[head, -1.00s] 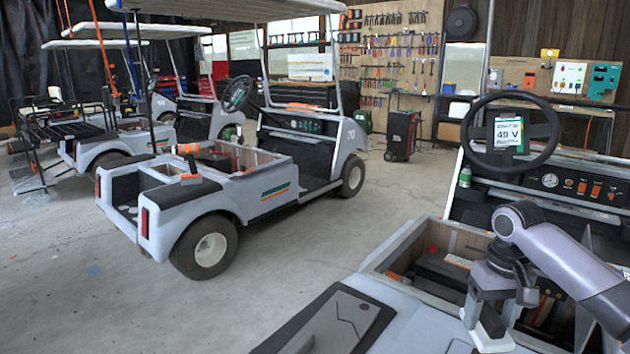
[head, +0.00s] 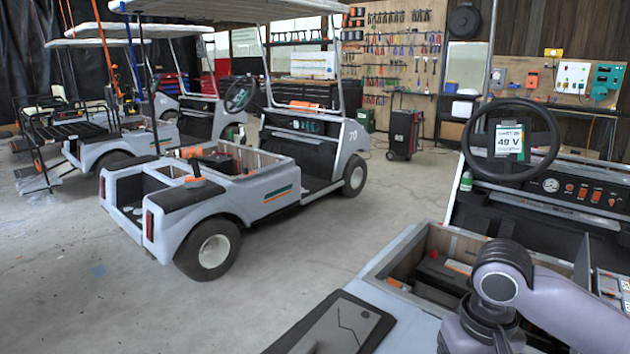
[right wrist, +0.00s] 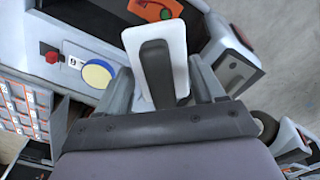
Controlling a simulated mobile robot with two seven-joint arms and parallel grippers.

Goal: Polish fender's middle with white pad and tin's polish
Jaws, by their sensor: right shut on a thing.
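In the right wrist view, my right gripper (right wrist: 162,82) is shut on the dark handle of the white pad (right wrist: 177,42). The pad's white plate shows around the handle. A round tin (right wrist: 98,73) with a yellow face and blue rim sits to the left of the pad, apart from it. The pale grey bodywork of the near cart (right wrist: 215,38) lies beyond the pad. I cannot tell which part is the fender's middle, or whether the pad touches it. My left gripper is in neither view.
The near cart's open bay (head: 437,265) holds dark boxes, with a steering wheel (head: 510,135) and dashboard behind. A dark panel (head: 335,325) lies on its bodywork. Another grey cart (head: 225,200) stands across open concrete floor (head: 300,255). A drawer cabinet (right wrist: 22,108) is left in the wrist view.

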